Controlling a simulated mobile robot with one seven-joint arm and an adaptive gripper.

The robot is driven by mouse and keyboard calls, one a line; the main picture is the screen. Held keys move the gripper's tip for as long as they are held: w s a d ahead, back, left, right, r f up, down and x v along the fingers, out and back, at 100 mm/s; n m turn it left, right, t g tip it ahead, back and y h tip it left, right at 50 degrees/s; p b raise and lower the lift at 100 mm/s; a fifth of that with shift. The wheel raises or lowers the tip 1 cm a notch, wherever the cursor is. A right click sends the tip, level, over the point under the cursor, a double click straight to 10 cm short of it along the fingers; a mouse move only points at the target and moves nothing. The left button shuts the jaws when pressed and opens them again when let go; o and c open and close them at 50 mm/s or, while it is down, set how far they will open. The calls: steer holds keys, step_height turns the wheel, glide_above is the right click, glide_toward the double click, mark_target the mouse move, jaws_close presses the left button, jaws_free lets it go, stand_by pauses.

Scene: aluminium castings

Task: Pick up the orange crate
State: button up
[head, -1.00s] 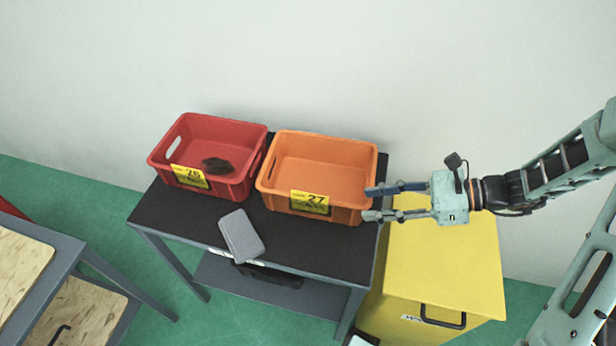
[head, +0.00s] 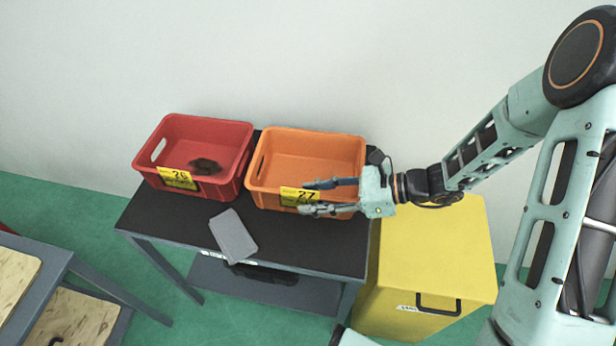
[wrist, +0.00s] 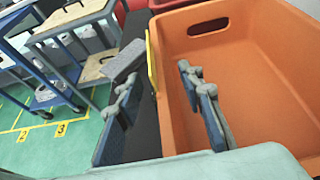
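The orange crate (head: 330,150) stands on the right part of a dark table against the wall, with a yellow label marked 27 on its front. It looks empty. In the wrist view, the crate (wrist: 250,60) fills the right side. The gripper's fingers (wrist: 162,110) are spread, one over the crate's inside and one outside, with the labelled wall between them. Whether a finger touches the wall cannot be told.
A red crate (head: 215,130) with a dark item inside stands just left of the orange one. A grey block (head: 233,236) lies on the table (head: 170,225) in front. A yellow cabinet (head: 440,250) stands at the right.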

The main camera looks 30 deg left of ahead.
steer(key=shift+s+a+f, duration=0.1)
steer(key=shift+a+f, duration=0.05)
steer(key=shift+a, duration=0.2)
jaws_close()
stand_by(0.3)
